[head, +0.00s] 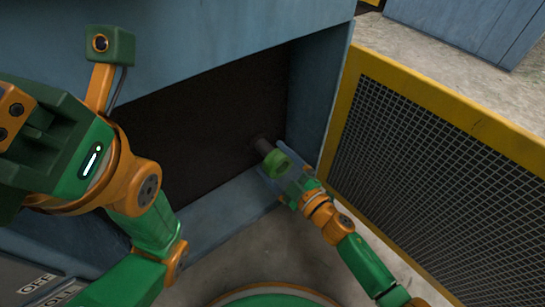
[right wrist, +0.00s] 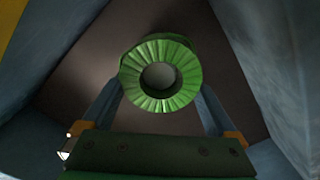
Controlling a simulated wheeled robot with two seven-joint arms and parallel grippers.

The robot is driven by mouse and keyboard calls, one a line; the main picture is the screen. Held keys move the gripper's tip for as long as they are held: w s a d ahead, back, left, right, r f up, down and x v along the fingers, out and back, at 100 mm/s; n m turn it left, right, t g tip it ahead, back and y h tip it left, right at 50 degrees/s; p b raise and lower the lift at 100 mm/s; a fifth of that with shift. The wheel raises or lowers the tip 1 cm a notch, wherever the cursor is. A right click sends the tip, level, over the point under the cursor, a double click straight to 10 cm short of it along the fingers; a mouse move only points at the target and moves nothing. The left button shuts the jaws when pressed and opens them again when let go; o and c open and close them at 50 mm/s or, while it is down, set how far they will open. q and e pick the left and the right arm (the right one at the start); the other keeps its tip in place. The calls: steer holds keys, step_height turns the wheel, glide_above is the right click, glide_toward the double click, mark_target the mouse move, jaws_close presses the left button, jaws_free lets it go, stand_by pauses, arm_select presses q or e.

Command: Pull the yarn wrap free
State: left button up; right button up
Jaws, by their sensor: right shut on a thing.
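The yarn wrap (head: 275,161) is a green ring at the end of a dark grey shaft (head: 261,144) inside the machine's opening. In the right wrist view the wrap (right wrist: 160,75) faces me, with ribbed green strands around a round grey centre. I cannot tell whether the shaft still passes into it. My right gripper (head: 284,178) reaches in from the lower right and is shut on the wrap. In the right wrist view its grey fingers (right wrist: 160,100) stand on both sides of the ring. My left arm shows at the left, but its fingertips are out of view.
The blue-grey machine housing (head: 220,30) frames the dark opening, with a sill (head: 225,215) below and a side wall right of the gripper. A yellow-framed mesh guard (head: 440,140) stands further right. Bare concrete floor (head: 265,255) lies in front.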

steer(key=shift+p+v, duration=0.5)
steer(key=shift+v, duration=1.2)
steer(key=shift+s+d, duration=0.1)
steer(key=shift+d, duration=0.05)
steer(key=shift+p+v, duration=0.6)
steer(key=shift+v, duration=1.7)
steer(key=shift+s, duration=0.1)
